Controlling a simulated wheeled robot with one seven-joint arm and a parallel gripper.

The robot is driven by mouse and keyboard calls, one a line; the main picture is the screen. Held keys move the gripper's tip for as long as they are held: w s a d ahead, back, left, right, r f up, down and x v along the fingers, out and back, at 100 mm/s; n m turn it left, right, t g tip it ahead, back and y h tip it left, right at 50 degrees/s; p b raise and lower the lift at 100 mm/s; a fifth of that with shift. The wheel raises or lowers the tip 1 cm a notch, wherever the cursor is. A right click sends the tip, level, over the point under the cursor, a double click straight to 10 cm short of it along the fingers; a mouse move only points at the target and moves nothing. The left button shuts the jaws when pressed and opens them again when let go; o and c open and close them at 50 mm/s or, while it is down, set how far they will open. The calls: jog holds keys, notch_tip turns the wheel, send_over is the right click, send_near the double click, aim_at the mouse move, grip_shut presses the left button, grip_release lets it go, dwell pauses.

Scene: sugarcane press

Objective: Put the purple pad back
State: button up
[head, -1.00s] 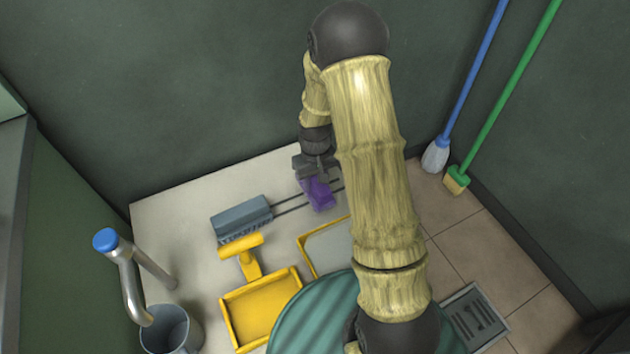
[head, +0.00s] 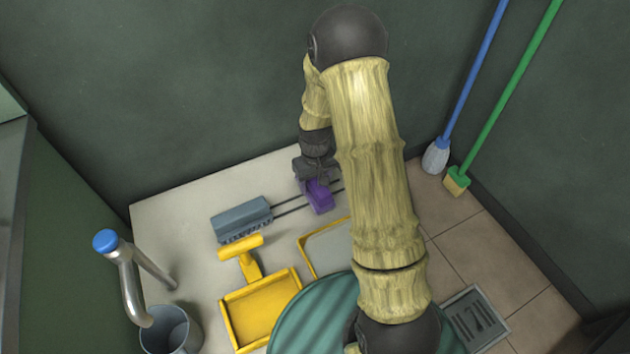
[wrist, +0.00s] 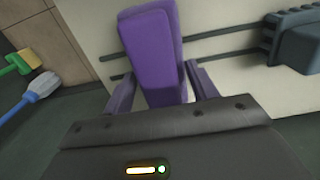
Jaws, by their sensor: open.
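The purple pad (head: 320,199) sits at the two dark rails on the pale table, to the right of the grey block. In the wrist view the purple pad (wrist: 152,50) lies between the two purple-toned fingers of my gripper (wrist: 160,88). My gripper (head: 315,178) is open, with its fingers on either side of the pad and a gap showing at the right finger. Part of the pad's far end is hidden by my gripper in the head view.
The grey block (head: 241,219) stands at the rails' left end. A yellow tray (head: 228,318) with a yellow handle piece (head: 241,247), another yellow-rimmed tray (head: 307,262) and a metal cup (head: 150,340) lie nearer. A mop (head: 436,157) and broom (head: 457,181) lean at right.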

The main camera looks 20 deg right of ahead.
aim_at(315, 179)
notch_tip(315, 179, up, 13)
jog(key=p, duration=0.5)
jog(key=shift+f, duration=0.15)
jog(key=s+r+m+t, duration=0.2)
jog(key=s+r, duration=0.8)
jog(key=s, duration=0.5)
jog(key=shift+s+t, duration=0.15)
jog(key=shift+t, duration=0.15)
jog(key=shift+r, duration=0.1)
jog(key=shift+c, duration=0.2)
jog(key=c, duration=0.4)
jog(key=shift+c, duration=0.2)
